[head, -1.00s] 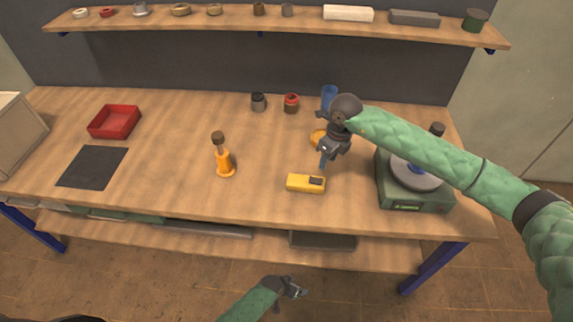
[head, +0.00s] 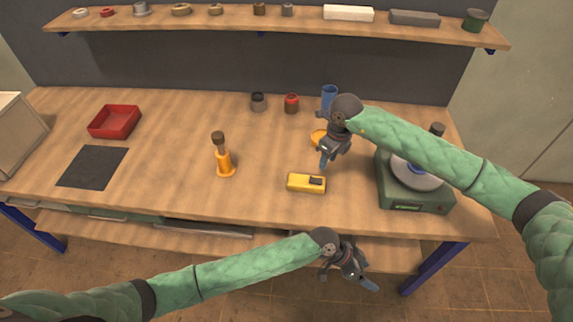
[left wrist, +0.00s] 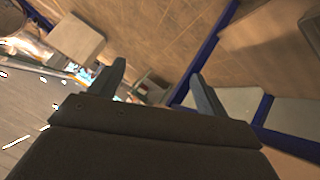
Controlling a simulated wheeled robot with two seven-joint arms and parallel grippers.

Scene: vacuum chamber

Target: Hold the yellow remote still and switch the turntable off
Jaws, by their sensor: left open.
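The yellow remote (head: 305,183) lies flat near the front edge of the table, with a dark patch at its right end. The turntable (head: 411,201) stands to its right, a green-grey box with a pale round platter partly behind my right forearm and a small lit display on its front. My left gripper (head: 366,279) is low, in front of the table edge, apart from the remote; its two fingers stand apart and empty in the left wrist view (left wrist: 158,80). My right gripper (head: 323,163) points down just behind the remote, apart from it; its finger gap is unclear.
A blue cup (head: 329,95), a red-capped jar (head: 291,103) and a grey jar (head: 258,102) stand behind. A red tray (head: 115,121) and dark mat (head: 93,167) lie left. The table between is clear.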

